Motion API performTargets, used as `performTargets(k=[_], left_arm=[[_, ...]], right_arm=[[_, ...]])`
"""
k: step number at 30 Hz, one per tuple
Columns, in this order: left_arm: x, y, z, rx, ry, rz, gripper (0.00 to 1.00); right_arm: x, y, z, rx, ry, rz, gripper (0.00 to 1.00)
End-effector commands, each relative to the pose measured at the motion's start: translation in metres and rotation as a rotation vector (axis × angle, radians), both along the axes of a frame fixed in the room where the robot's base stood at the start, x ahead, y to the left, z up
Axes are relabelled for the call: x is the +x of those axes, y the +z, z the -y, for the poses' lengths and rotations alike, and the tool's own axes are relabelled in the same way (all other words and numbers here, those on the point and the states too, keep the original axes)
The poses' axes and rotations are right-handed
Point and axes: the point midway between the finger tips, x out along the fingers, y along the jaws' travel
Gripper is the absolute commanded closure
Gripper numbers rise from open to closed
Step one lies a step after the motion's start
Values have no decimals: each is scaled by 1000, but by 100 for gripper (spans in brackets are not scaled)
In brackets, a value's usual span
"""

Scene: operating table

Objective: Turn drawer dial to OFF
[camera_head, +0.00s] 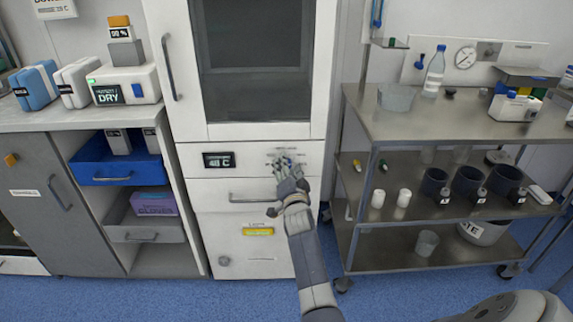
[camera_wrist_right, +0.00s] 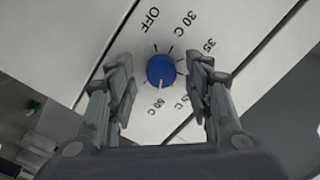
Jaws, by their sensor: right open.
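The drawer dial is a small blue knob (camera_wrist_right: 161,71) on a white panel, with a white pointer mark on its lower side in the wrist view. Around it are the printed labels OFF (camera_wrist_right: 150,19), 30 C, 35 and others partly hidden; the pointer faces away from OFF, toward the lower labels. My right gripper (camera_wrist_right: 163,90) is open, with one finger on each side of the knob and visible gaps between. In the head view my right gripper (camera_head: 287,175) is in front of the panel and mostly hides the dial.
A display (camera_head: 218,160) is left of the dial, with a drawer handle (camera_head: 257,198) below. A steel cart (camera_head: 440,118) with bottles and cups stands to the right. A counter with an open blue drawer (camera_head: 120,165) is at the left.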

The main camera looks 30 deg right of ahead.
Motion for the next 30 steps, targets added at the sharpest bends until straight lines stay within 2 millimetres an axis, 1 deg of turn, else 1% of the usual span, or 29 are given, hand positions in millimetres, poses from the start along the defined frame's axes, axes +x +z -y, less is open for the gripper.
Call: performTargets(k=[9, 11, 12, 15, 26, 30], left_arm=[[0, 1, 0, 1, 0, 0, 100], [0, 1, 0, 1, 0, 0, 100], [0, 1, 0, 1, 0, 0, 100], [0, 1, -1, 1, 0, 0, 100], [1, 1, 0, 0, 0, 6, 100], [-5, -5, -2, 2, 0, -4, 100]], right_arm=[[0, 0, 0, 0, 0, 0, 53], [0, 0, 0, 0, 0, 0, 66], [0, 0, 0, 0, 0, 0, 76], [0, 0, 0, 0, -1, -1, 97], [0, 1, 0, -25, -1, -16, 97], [0, 1, 0, -74, -1, -46, 97]])
